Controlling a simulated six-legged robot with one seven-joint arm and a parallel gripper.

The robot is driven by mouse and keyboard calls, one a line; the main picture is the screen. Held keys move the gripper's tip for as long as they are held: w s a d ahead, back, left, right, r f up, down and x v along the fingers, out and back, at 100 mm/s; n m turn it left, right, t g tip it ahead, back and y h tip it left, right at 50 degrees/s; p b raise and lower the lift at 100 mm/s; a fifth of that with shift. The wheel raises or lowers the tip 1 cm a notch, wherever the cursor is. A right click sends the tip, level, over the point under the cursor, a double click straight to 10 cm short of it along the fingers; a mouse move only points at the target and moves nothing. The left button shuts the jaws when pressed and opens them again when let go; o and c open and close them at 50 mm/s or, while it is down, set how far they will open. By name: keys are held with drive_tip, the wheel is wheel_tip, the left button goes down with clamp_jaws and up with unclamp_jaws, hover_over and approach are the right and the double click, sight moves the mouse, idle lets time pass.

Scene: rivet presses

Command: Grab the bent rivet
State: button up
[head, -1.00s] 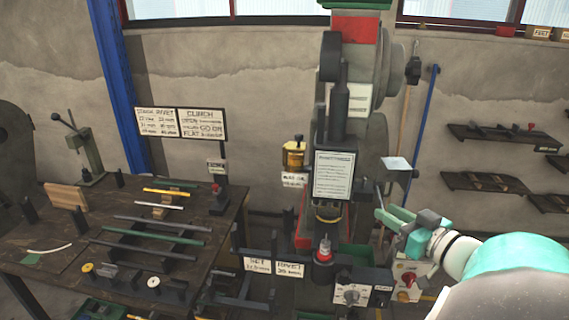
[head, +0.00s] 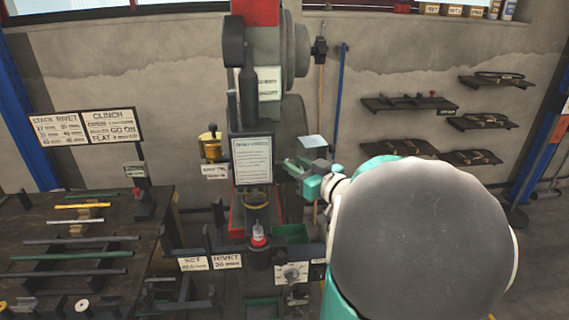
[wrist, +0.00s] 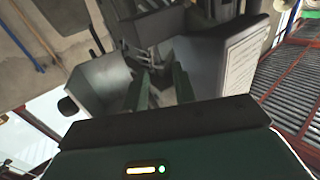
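I cannot make out a bent rivet in either current view; it may be hidden or too small. The rivet press (head: 262,120) stands at the middle of the head view, with a small red-and-white piece (head: 258,236) upright on its lower arm. My gripper (head: 292,168) is right of the press's notice sheet, by a pale tilted plate (head: 313,142). In the wrist view my gripper (wrist: 160,80) shows two green fingers apart, with a gap and nothing clearly held between them. Dark press parts (wrist: 165,25) lie beyond the fingertips.
A bench (head: 150,215) with several rods is at left. Wall shelves (head: 410,104) are at right. A green bin (head: 290,233) sits behind the lower arm.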

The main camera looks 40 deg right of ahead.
drive_tip(key=shift+w, duration=1.2)
clamp_jaws()
